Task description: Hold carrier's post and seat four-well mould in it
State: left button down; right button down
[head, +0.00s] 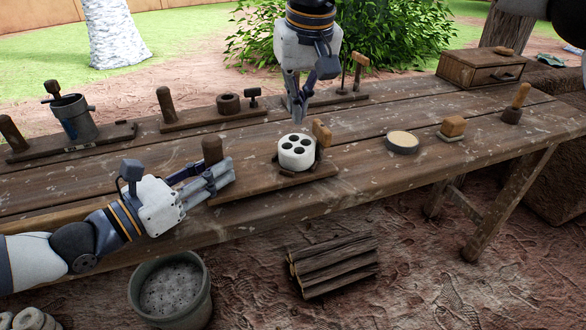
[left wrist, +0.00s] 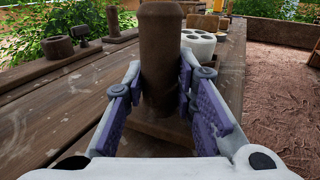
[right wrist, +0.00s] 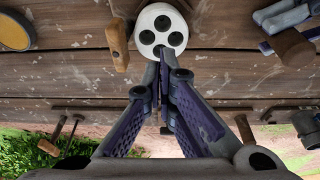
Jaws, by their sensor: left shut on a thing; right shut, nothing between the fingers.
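The carrier (head: 258,193) is a dark wooden board on the table with an upright round post (head: 212,148) at its left end. My left gripper (head: 222,174) is shut on the post, which stands between its fingers in the left wrist view (left wrist: 161,60). The white round four-well mould (head: 296,153) sits at the carrier's right end, wells facing up, beside a tan wooden block (head: 321,133). I cannot tell whether it sits fully down. My right gripper (head: 298,114) is shut and empty just above the mould; its fingertips overlap the mould's edge (right wrist: 160,32) in the right wrist view.
A round pan with pale content (head: 402,142), a wooden block (head: 453,127) and a handled tool (head: 516,104) stand to the right. Racks with a metal cup (head: 76,118) and a ring (head: 229,103) line the back. A drawer box (head: 482,70) is at far right.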

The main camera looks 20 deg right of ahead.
pick_arm(q)
jog(key=shift+r, duration=0.1)
pick_arm(e)
jog(key=shift+r, duration=0.25)
pick_arm(q)
jog(key=c, duration=1.2)
grip_release()
jog(key=shift+c, duration=0.2)
